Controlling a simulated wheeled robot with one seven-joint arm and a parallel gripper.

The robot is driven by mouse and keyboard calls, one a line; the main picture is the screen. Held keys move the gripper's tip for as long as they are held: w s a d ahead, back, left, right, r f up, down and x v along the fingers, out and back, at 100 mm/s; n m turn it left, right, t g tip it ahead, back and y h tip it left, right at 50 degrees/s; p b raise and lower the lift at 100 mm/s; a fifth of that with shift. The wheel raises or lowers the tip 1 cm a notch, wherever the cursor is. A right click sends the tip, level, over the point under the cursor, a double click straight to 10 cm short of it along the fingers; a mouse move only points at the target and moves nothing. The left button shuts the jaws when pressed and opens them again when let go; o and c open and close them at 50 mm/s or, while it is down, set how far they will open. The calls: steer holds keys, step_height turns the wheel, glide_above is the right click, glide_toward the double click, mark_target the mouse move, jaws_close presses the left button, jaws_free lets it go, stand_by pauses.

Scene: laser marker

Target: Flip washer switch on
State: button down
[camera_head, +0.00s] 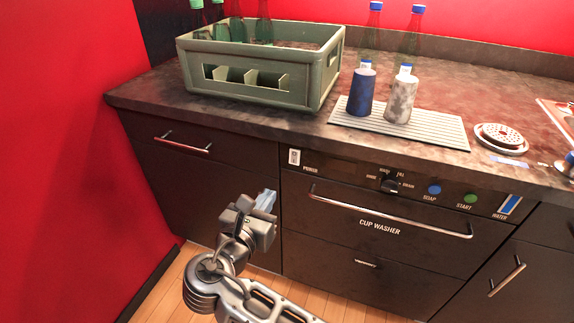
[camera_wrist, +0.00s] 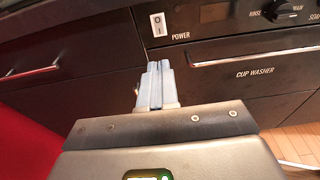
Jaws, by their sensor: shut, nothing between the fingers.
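The washer's power switch (camera_head: 294,157) is a small white rocker at the upper left of the dark cup washer panel, above the word POWER. It also shows in the wrist view (camera_wrist: 157,25), marked 0 at the top and 1 at the bottom. Which side is pressed in is too small to tell. My gripper (camera_head: 268,194) is shut and empty, its pale blue fingers together. It is below and slightly left of the switch in the head view, apart from it. In the wrist view the fingertips (camera_wrist: 158,66) point up towards the switch, with a gap between.
The cup washer (camera_head: 340,245) has a handle bar (camera_head: 390,212), a dial (camera_head: 390,186), a blue button (camera_head: 434,189) and a green button (camera_head: 470,197). A drawer handle (camera_head: 182,142) sticks out left.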

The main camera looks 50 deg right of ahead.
mark_target(295, 163)
steer(key=shift+d, duration=0.15)
steer(key=x, duration=1.3)
steer(key=shift+w+d+f, duration=0.1)
steer(key=shift+w+d, duration=0.05)
steer(key=shift+d, duration=0.2)
steer(key=f+h+b, duration=0.1)
steer(key=b, duration=0.2)
steer(key=shift+w+d, duration=0.1)
steer(key=shift+d, duration=0.3)
steer(key=shift+r+h, duration=0.25)
steer(key=shift+h, duration=0.05)
steer(key=shift+d, duration=0.1)
steer(key=shift+p, duration=0.3)
